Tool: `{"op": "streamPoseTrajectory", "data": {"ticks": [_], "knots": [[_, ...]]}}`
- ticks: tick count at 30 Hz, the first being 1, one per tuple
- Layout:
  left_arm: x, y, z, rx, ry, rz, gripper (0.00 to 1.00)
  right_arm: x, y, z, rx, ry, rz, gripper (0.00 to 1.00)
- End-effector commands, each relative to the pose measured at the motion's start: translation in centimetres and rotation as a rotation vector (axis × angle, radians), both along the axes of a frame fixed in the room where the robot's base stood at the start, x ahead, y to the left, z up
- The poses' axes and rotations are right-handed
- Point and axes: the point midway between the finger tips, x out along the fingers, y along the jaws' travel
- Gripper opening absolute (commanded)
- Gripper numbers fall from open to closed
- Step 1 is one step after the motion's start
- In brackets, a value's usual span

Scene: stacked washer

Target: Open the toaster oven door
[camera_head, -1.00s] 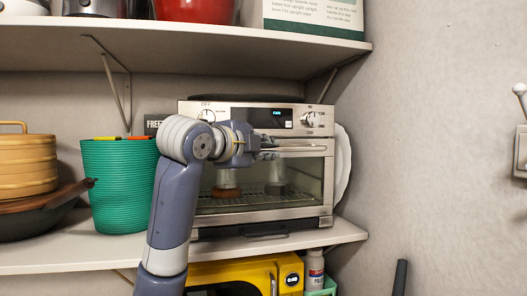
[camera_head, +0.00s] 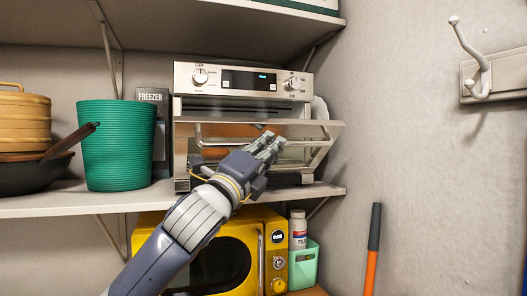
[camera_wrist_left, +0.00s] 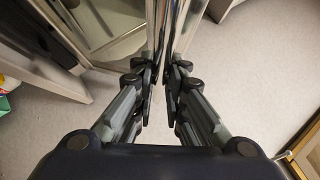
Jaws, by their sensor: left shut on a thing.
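The toaster oven (camera_head: 245,80) stands on the middle shelf, with a silver control panel and two knobs. Its door (camera_head: 317,129) is partly open, its top edge tilted out and down from the front, leaving a gap below the panel. My left gripper (camera_head: 270,143) is at the middle of the bar handle (camera_head: 306,143), reaching up from the lower left. In the left wrist view, the left gripper (camera_wrist_left: 164,85) is shut on the shiny handle (camera_wrist_left: 177,30), which runs between its fingers. The gripper hides part of the door. My right gripper is not in view.
A green ribbed bin (camera_head: 117,145) stands left of the oven, with a pan (camera_head: 35,175) beyond it. A yellow microwave (camera_head: 215,265) is below the shelf. A wall hook (camera_head: 480,75) and an orange-handled tool (camera_head: 371,270) are at the right.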

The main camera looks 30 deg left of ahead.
Motion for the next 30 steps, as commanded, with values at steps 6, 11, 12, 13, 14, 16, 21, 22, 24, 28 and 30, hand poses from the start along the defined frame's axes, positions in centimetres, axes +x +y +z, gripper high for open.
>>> {"op": "streamPoseTrajectory", "data": {"ticks": [6,11,12,13,14,16,21,22,24,28,30], "knots": [[-0.7,-0.8,-4.6,0.150,-0.124,0.004,0.00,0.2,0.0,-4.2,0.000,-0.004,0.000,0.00],[-1.1,-1.2,-6.4,0.189,-0.162,0.002,0.00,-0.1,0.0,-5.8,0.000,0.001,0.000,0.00],[-1.1,-1.2,-6.9,0.188,-0.161,0.002,0.00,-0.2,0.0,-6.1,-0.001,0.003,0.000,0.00],[-1.1,-1.2,-7.2,0.187,-0.160,0.002,0.00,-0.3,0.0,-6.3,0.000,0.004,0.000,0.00],[-1.1,-1.3,-7.5,0.186,-0.160,0.002,0.00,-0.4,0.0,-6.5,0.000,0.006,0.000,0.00],[-1.1,-1.3,-8.1,0.186,-0.159,0.002,0.00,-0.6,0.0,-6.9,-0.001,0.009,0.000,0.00],[-1.1,-1.2,-9.2,0.184,-0.158,0.002,0.00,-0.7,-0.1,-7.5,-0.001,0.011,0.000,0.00],[-1.1,-1.2,-9.3,0.184,-0.157,0.002,0.00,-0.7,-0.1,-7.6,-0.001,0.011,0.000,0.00],[-1.1,-1.2,-9.5,0.183,-0.158,0.003,0.00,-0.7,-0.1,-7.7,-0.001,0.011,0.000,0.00],[-1.1,-1.1,-9.7,0.183,-0.158,0.004,0.00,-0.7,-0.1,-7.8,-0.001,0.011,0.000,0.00],[-1.1,-1.1,-9.7,0.183,-0.158,0.004,0.00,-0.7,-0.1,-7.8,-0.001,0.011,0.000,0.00]]}}
